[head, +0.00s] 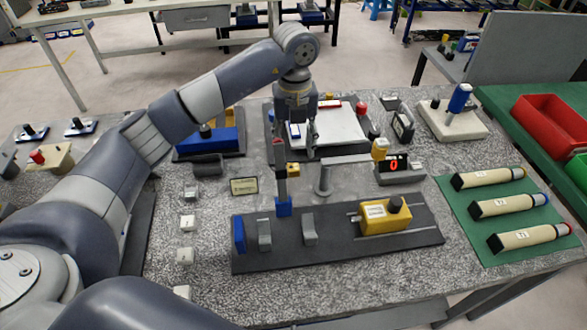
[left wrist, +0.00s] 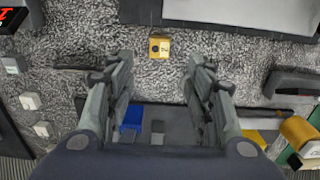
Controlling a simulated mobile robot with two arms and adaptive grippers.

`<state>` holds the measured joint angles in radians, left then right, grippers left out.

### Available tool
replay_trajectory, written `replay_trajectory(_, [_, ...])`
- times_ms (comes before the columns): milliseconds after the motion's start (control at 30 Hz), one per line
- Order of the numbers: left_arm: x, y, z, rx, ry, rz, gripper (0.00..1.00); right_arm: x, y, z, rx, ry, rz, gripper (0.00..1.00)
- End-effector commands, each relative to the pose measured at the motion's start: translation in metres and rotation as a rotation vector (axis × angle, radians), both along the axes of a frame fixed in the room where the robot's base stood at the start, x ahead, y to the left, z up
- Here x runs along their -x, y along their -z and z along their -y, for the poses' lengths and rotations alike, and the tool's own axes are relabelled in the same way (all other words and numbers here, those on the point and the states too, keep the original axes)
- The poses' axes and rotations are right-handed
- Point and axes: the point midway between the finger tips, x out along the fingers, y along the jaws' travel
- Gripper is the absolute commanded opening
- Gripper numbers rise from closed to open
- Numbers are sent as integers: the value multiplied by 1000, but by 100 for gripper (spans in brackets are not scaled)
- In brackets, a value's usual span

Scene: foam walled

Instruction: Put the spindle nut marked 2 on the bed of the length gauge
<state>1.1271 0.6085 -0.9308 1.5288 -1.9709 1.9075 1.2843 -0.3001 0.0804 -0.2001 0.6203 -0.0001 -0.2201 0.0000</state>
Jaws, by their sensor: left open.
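A small yellow block with a dark round spot and a pale label (left wrist: 160,46) lies on the speckled table in the left wrist view; I take it for the spindle nut, its mark hard to read. In the head view it shows (head: 293,170) behind the length gauge. The gauge's dark bed (head: 335,246) carries a blue end block (head: 239,235), two grey uprights and a yellow carriage (head: 384,216). My left gripper (head: 296,118) is open and empty above the table; its fingers (left wrist: 160,100) show spread in the left wrist view. The right gripper is out of view.
A slender dark post with a blue foot (head: 284,207) stands at the bed's back edge. A grey arm stand (head: 325,178) and a red-digit display (head: 393,165) are right of the nut. Several white cubes (head: 187,223) lie left. A green mat (head: 490,250) holds labelled cylinders.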

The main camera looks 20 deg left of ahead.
Motion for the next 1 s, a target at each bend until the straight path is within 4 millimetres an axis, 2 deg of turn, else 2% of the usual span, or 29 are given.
replay_trajectory(100, [0,17,0,2,-1,-3,48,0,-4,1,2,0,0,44])
replay_trajectory(367, [1,38,-1,2,-1,-3,48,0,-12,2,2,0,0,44])
replay_trajectory(600, [2,72,-1,3,-1,-3,48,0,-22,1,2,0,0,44])
replay_trajectory(900, [1,79,-1,3,0,2,48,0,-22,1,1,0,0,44])
replay_trajectory(933, [1,79,-1,3,0,2,44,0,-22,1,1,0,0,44])
replay_trajectory(1000, [1,79,-1,3,0,2,28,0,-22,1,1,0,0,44])
